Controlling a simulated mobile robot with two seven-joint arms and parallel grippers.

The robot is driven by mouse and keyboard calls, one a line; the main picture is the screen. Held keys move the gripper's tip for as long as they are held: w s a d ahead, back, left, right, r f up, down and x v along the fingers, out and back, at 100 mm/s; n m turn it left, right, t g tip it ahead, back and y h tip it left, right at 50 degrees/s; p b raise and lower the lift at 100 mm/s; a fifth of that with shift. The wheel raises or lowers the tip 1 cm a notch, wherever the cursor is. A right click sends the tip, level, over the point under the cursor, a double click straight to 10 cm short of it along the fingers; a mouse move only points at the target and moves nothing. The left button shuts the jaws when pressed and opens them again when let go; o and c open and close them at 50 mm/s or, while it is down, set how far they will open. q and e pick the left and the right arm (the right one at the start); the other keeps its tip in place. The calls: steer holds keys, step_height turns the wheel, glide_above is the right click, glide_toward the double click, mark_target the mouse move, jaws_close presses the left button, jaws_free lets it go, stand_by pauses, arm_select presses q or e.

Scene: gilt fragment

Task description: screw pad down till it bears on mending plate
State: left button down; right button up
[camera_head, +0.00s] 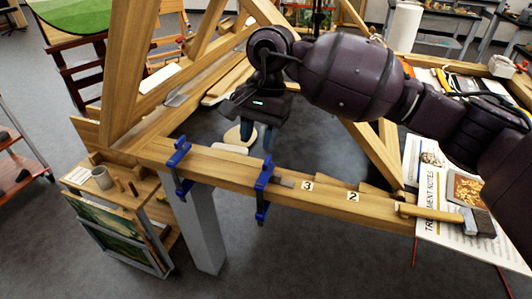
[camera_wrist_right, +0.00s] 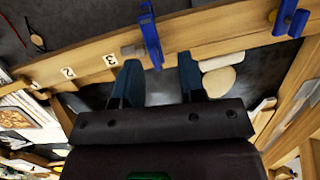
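Two blue clamps grip the wooden beam (camera_head: 225,172): one at left (camera_head: 178,168), the other further right (camera_head: 263,190). The right-hand one also shows in the right wrist view (camera_wrist_right: 152,38), beyond my fingertips. A small grey metal piece (camera_head: 285,181), perhaps the mending plate, lies on the beam beside that clamp; it shows in the wrist view too (camera_wrist_right: 132,50). Which part is the pad, and whether it touches the plate, I cannot tell. My right gripper (camera_head: 258,139) is open and empty, its fingers (camera_wrist_right: 160,78) pointing toward the beam just behind this clamp. My left gripper is out of view.
Number tags, including a 3 (camera_head: 307,186) and a 2 (camera_head: 353,196), line the beam. A hammer (camera_head: 425,213) and a notes sheet (camera_head: 414,165) are at the right. Sloping timbers rise behind; open floor lies in front.

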mark_target(267, 159)
steer(key=shift+n+t+h, duration=0.3)
steer(key=shift+t+h, duration=0.4)
steer(key=shift+h, duration=0.2)
steer(key=f, duration=0.2)
steer(key=w+d+f, duration=0.1)
steer(key=f, duration=0.2)
steer(key=w+f, duration=0.1)
steer(key=f, duration=0.2)
steer(key=shift+w+d+b, duration=0.25)
steer(key=shift+d+b, duration=0.1)
steer(key=shift+b, duration=0.05)
steer(key=shift+c, duration=0.4)
jaws_close()
